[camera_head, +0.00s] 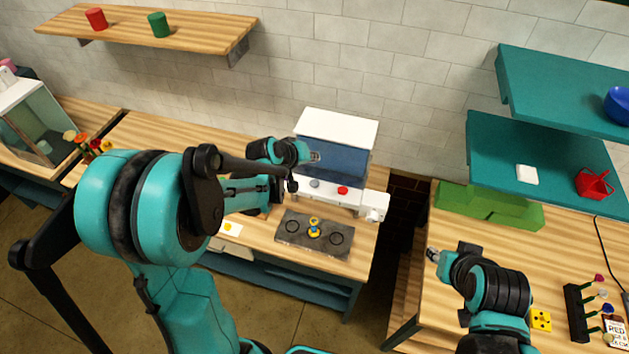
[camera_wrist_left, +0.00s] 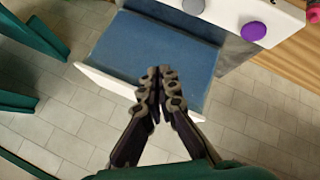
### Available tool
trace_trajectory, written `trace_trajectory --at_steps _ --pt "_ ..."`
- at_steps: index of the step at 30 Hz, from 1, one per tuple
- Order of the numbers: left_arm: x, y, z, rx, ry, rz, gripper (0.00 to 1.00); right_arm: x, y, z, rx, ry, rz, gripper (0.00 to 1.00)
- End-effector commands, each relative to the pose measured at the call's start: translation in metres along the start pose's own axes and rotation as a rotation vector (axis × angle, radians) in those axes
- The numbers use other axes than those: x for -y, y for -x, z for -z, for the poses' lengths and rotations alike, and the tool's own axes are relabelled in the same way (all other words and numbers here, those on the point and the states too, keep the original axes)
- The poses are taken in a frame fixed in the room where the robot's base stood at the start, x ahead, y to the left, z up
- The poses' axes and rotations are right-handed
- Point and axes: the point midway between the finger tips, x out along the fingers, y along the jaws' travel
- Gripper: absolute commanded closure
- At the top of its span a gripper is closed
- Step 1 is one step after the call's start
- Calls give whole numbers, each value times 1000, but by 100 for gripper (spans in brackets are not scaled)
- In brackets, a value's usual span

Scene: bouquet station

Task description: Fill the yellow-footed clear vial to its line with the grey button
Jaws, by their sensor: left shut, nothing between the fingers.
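The vial (camera_head: 314,228) with yellow parts stands on the dark plate in front of the dispenser; its fill level is too small to read. The dispenser has a white top (camera_head: 337,127) and a blue panel (camera_head: 333,158). Its grey button (camera_head: 314,183) is on the white front ledge, left of a red button (camera_head: 342,190). My left gripper (camera_head: 314,157) is shut and empty in front of the blue panel, above the grey button. My right gripper (camera_head: 433,254) is over the right table, its fingers unclear.
The dark plate (camera_head: 290,240) has ring marks on both sides of the vial. A white card (camera_head: 231,229) with a yellow mark lies left of it. A white box (camera_head: 375,205) is at the dispenser's right. A green block (camera_head: 488,207) sits on the right table. A gap separates the tables.

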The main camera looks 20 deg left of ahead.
Motion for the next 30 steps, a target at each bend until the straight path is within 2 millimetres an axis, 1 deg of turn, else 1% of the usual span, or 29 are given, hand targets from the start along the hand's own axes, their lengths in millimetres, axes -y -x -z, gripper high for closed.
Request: trace_trajectory --at_steps 8,14,20,24,30 --pt "4 -6 -4 0 0 0 100 0 -5 -3 0 0 0 67" --pt "15 -21 -15 0 -1 0 100 0 -18 -12 0 0 0 67" --pt "30 -41 -30 0 -1 0 100 0 -34 -24 0 0 0 67" --pt "40 -55 -40 0 -1 0 100 0 -49 -35 0 0 0 67" --pt "45 -62 -45 0 -1 0 100 0 -57 -40 0 0 0 67"
